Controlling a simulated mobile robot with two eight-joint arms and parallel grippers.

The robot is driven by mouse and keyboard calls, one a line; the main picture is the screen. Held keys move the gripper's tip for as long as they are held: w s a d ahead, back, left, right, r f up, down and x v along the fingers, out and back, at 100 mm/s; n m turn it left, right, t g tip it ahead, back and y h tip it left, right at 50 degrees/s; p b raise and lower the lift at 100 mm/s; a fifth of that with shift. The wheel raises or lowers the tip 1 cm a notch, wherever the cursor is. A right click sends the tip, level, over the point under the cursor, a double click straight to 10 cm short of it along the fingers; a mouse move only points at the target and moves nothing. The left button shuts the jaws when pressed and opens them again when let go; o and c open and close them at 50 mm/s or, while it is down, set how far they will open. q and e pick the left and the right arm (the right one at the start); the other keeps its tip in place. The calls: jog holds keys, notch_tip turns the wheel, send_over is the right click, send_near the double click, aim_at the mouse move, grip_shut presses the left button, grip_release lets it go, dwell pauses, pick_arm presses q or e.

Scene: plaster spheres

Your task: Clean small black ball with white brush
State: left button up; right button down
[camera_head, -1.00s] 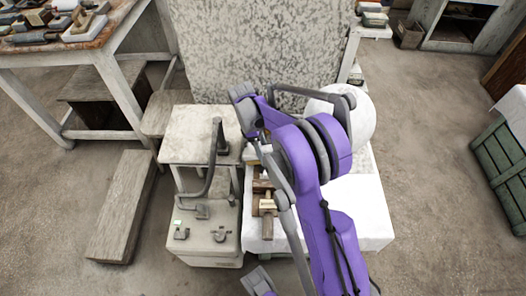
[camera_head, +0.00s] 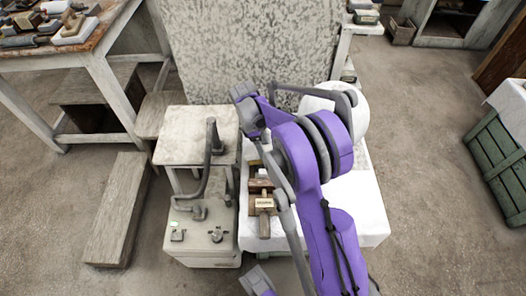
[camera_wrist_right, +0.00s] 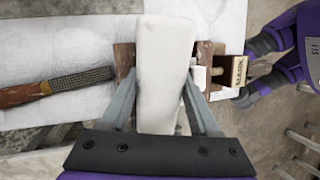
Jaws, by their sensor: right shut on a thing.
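My right gripper (camera_wrist_right: 162,112) is shut on a long white block-shaped thing, which I take for the white brush (camera_wrist_right: 165,65). Its bristles cannot be made out. The brush sits between the two grey fingers, over a wooden piece on the white-covered table. In the head view my purple right arm crosses in front of the table and hides the right gripper. I cannot make out a small black ball in either view.
A large white sphere (camera_head: 356,112) stands on the white-covered table (camera_head: 358,205), partly behind my arm. A labelled wooden block (camera_head: 264,204) lies near the table's left edge. A wooden-handled rasp (camera_wrist_right: 60,86) lies left of the brush. A low stool (camera_head: 197,135) stands left.

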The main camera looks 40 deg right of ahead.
aim_at(252, 150)
jog(key=shift+w+a, duration=0.1)
jog(key=shift+w+a+f, duration=0.3)
jog(key=shift+w+a, duration=0.45)
jog(key=shift+w+a+f+b, duration=0.35)
jog(key=shift+w+a+b, duration=0.15)
jog(key=shift+a, duration=0.2)
jog(key=shift+s+d+r+p, duration=0.3)
jog(key=shift+s+d, duration=0.05)
jog(key=shift+d, duration=0.2)
jog(key=shift+s+d+r, duration=0.2)
jog(key=shift+s+d, duration=0.3)
jog(key=shift+s+d+r, duration=0.2)
jog(key=shift+s+d, duration=0.25)
jog(key=shift+d, duration=0.05)
jog(key=shift+f, duration=0.1)
